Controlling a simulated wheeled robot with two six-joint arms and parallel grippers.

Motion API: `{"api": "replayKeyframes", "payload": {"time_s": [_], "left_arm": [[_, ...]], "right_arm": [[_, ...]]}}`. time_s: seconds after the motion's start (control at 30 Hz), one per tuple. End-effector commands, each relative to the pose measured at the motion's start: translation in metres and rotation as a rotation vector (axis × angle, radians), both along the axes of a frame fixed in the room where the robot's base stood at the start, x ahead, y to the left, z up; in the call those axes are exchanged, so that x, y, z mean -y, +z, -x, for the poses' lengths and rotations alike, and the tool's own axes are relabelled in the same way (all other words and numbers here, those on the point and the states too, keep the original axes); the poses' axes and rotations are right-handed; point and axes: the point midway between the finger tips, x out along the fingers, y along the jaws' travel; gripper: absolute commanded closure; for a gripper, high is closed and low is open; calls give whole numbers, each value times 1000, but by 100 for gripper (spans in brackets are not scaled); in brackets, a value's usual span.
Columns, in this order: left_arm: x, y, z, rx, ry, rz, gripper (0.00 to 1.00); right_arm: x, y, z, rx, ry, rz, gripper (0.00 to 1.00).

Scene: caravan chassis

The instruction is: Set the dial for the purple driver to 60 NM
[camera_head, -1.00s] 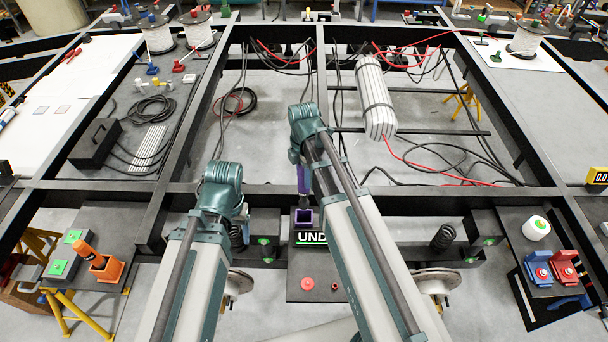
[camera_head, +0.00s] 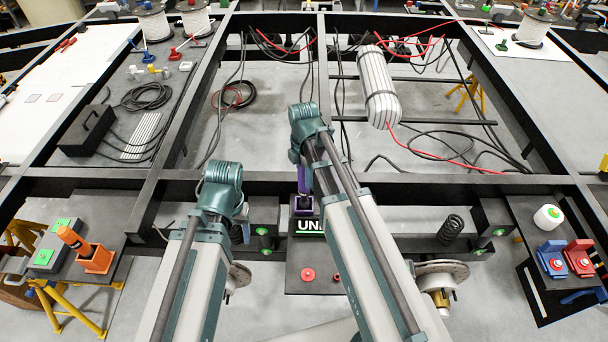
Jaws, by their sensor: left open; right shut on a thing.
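The purple driver (camera_head: 302,178) is upright at the front middle of the chassis, partly hidden by my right arm. My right gripper (camera_head: 299,160) is shut on it near the top. A dark panel (camera_head: 305,254) with cut-off white lettering "UN" and a green line lies below, with a red round knob (camera_head: 307,275) and a smaller red part beside my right arm. I cannot read any torque value. My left gripper (camera_head: 238,212) is open and empty, left of the holder, its fingers mostly hidden.
The chassis crossbeam (camera_head: 400,186) runs across behind the panel. Blue and red boxes (camera_head: 566,258) sit on the right. A coil spring (camera_head: 450,229) and a wheel hub (camera_head: 440,275) are right of my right arm.

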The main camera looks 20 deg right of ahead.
Motion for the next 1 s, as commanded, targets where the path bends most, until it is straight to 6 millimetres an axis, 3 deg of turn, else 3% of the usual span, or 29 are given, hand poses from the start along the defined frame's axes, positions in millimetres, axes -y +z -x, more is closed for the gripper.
{"api": "replayKeyframes", "payload": {"time_s": [0.03,0.43,0.9,0.93,1.0], "left_arm": [[0,-9,0,0,0,0,29],[0,-43,0,0,0,0,29],[0,-48,0,0,0,0,29],[0,-48,0,0,0,0,29],[0,-48,0,0,0,0,29]], "right_arm": [[0,-9,0,0,0,0,100],[0,-43,0,0,0,0,100],[0,-48,0,0,0,0,100],[0,-48,0,0,0,0,49],[0,-48,0,0,0,0,36]]}}
